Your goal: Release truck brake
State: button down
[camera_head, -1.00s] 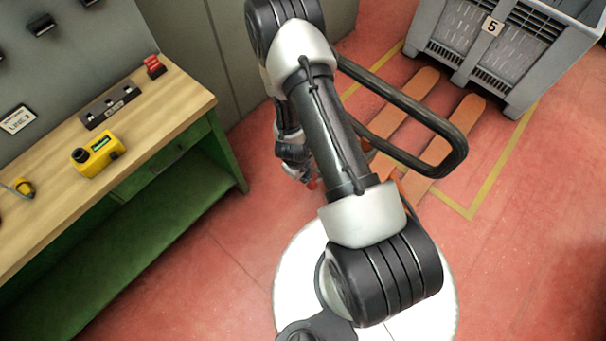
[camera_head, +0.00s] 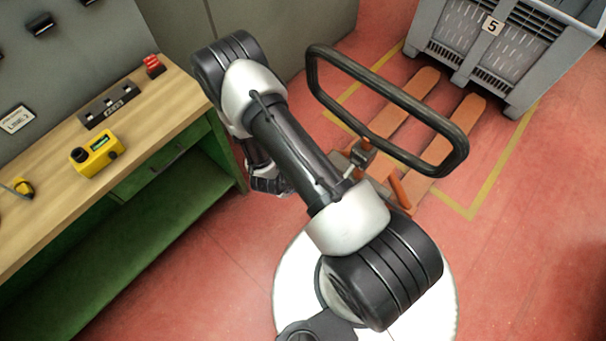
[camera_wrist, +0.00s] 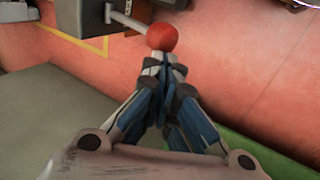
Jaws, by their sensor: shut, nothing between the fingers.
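The pallet truck has a black loop handle (camera_head: 455,165) and orange forks (camera_head: 462,125) that reach towards the grey crate. In the wrist view a brake lever with a red ball knob (camera_wrist: 162,36) sticks out on a pale rod from a dark grey block (camera_wrist: 82,14). My gripper (camera_wrist: 165,68) is shut and empty, with its tips just below the red knob in the picture; I cannot tell whether they touch it. In the head view my gripper is low by the bench's end, partly behind my arm, and the red knob does not show.
A wooden-topped green bench (camera_head: 175,115) stands at left, close to my arm. It bears a yellow device (camera_head: 97,154), a dark switch strip (camera_head: 110,106) and a red item (camera_head: 153,65). A grey crate (camera_head: 480,60) stands at the back right. The red floor at right is clear.

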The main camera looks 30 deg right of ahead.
notch_tip(320, 180, down, 11)
jog(key=a+h+b, duration=0.1)
jog(key=b, duration=0.6)
jog(key=shift+s+r+t+h, duration=0.15)
jog(key=shift+s+t+h, duration=0.05)
jog(key=shift+t+h, duration=0.1)
jog(key=shift+r, duration=0.1)
dwell(0.8)
jog(key=shift+r+p, duration=0.65)
jog(key=shift+r, duration=0.1)
